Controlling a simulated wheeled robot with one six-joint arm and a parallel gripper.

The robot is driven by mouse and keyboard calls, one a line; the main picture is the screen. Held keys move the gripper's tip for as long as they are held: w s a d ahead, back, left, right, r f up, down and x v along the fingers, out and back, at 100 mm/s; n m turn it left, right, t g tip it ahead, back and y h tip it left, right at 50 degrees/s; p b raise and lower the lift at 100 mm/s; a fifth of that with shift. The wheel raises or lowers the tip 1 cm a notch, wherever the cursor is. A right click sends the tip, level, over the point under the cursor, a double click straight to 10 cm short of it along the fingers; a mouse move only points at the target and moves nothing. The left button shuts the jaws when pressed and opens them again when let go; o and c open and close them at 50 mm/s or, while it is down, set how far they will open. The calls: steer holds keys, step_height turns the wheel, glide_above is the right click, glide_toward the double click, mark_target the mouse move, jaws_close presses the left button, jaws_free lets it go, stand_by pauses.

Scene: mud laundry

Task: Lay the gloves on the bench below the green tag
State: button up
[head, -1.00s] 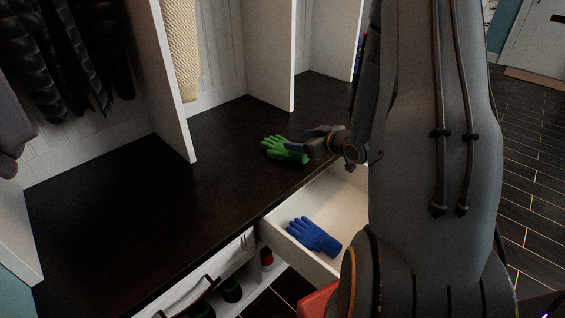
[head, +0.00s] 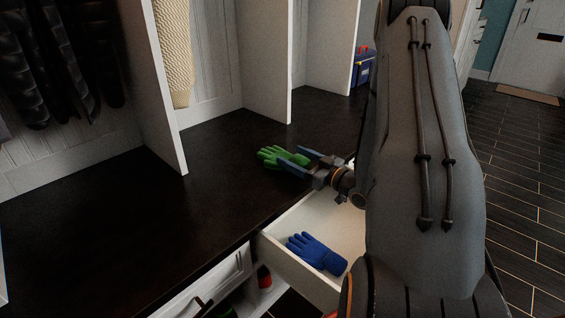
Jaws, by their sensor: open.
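A green glove (head: 271,156) lies on the dark bench top (head: 120,225), in front of the middle cubby. My gripper (head: 295,158) is open at the glove's right side, with its fingers pointing left toward it. The fingers partly cover the glove, and I cannot tell whether they touch it. A blue glove (head: 317,253) lies in the open white drawer (head: 345,222) below the bench edge. No green tag shows in this view.
White dividers (head: 166,90) split the bench into cubbies. Dark jackets (head: 60,60) hang at the left and a cream knit (head: 173,50) beside them. A blue box (head: 363,70) stands at the far right. The left bench top is clear.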

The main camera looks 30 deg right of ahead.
steer(key=x, duration=0.3)
steer(key=shift+w+a+b, duration=0.1)
steer(key=shift+w+b, duration=0.05)
steer(key=shift+b, duration=0.25)
steer(key=c, duration=1.2)
steer(key=shift+r, duration=0.15)
steer(key=shift+c, duration=0.2)
